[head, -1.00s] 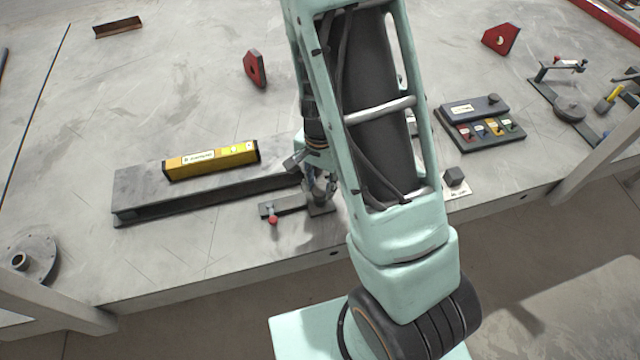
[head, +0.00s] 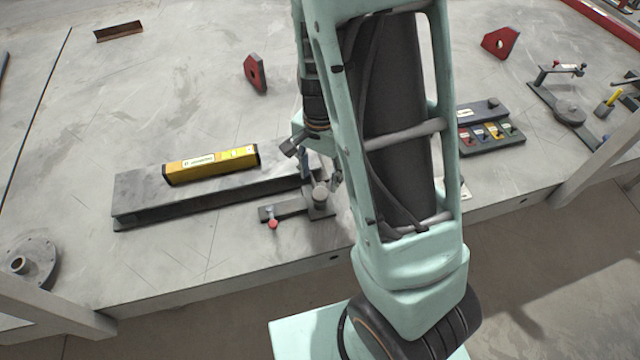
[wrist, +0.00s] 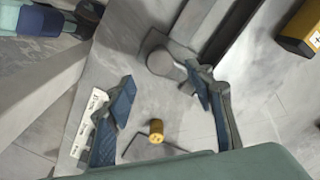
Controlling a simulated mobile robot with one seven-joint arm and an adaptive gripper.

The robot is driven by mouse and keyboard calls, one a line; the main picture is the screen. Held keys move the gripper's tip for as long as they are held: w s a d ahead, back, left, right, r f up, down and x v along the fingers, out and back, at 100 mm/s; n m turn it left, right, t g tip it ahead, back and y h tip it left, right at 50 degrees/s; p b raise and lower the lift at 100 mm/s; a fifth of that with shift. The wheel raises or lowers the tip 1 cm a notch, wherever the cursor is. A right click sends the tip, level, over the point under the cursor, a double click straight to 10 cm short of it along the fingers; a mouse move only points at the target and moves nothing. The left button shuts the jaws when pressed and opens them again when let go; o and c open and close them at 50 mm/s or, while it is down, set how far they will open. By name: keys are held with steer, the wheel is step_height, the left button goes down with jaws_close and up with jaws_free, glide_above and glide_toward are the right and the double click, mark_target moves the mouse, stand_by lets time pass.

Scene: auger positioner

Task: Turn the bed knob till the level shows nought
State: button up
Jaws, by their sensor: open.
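The yellow level (head: 210,163) lies along the grey beam (head: 140,205); its reading is too small to make out. In the wrist view an end of the level (wrist: 298,40) shows at the top right. A small brass-coloured knob (wrist: 156,131), likely the bed knob, stands by a dark square block. It appears between the two blue-padded fingers of my gripper (wrist: 160,82), with space on both sides. I cannot tell its height relative to the fingers. My gripper is open and holds nothing. In the head view my arm hides the knob and most of my gripper.
A clamp with a grey round post (head: 320,196) and a red-tipped handle (head: 272,224) stands at the beam's right end, near my fingers. A white label (wrist: 88,120) lies by the left finger. A tray of coloured pieces (head: 490,132) is to the right.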

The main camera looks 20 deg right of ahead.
mark_target(320, 193)
step_height(320, 193, up, 6)
steer(key=shift+f, duration=0.1)
stand_by(0.6)
